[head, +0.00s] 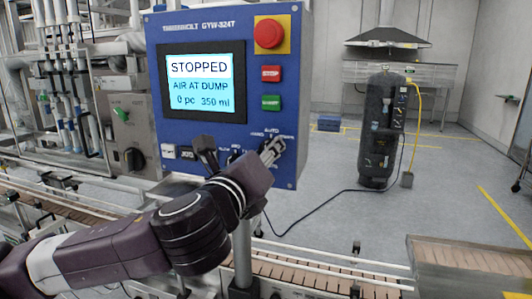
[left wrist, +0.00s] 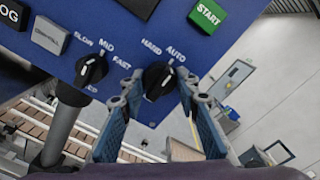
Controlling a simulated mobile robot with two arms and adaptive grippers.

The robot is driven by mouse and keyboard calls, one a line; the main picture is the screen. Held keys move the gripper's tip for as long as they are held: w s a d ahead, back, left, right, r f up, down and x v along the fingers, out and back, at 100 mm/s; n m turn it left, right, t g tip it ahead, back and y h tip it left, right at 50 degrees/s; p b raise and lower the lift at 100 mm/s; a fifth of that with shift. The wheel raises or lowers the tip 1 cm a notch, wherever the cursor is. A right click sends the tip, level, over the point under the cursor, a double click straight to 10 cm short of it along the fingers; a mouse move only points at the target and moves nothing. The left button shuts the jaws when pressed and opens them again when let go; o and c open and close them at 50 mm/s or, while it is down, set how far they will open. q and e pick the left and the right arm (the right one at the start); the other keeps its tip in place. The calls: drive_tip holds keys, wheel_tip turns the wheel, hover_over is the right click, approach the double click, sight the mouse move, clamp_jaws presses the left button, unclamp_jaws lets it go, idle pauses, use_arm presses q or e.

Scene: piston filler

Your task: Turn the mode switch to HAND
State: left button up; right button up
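The blue control panel (head: 190,25) carries the mode switch (left wrist: 158,82), a black knob labelled HAND on its left and AUTO on its right. The white mark on the knob points up and right, toward AUTO. My left gripper (left wrist: 158,85) is open, with one finger on each side of this knob. I cannot tell whether the fingers touch it. In the head view my left gripper (head: 240,155) is at the panel's lower edge and largely hides the switch. My right gripper is in neither view.
A second knob (left wrist: 92,70), labelled SLOW, MID and FAST, sits just left of the left finger. The screen (head: 201,85) reads STOPPED. Red STOP (head: 271,74) and green START (head: 271,103) buttons and a red emergency button (head: 268,33) are above. A conveyor (head: 310,272) runs below.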

use_arm(q)
drive_tip(key=c, duration=0.5)
drive_tip(key=shift+c, duration=0.2)
drive_tip(key=n+b, duration=0.1)
drive_tip(key=n, duration=0.2)
drive_tip(key=shift+f+n, duration=0.1)
drive_tip(key=shift+n, duration=0.3)
drive_tip(key=shift+n+b, duration=0.55)
drive_tip(key=shift+n, duration=1.95)
drive_tip(key=o, duration=1.2)
drive_tip(key=shift+c, duration=0.2)
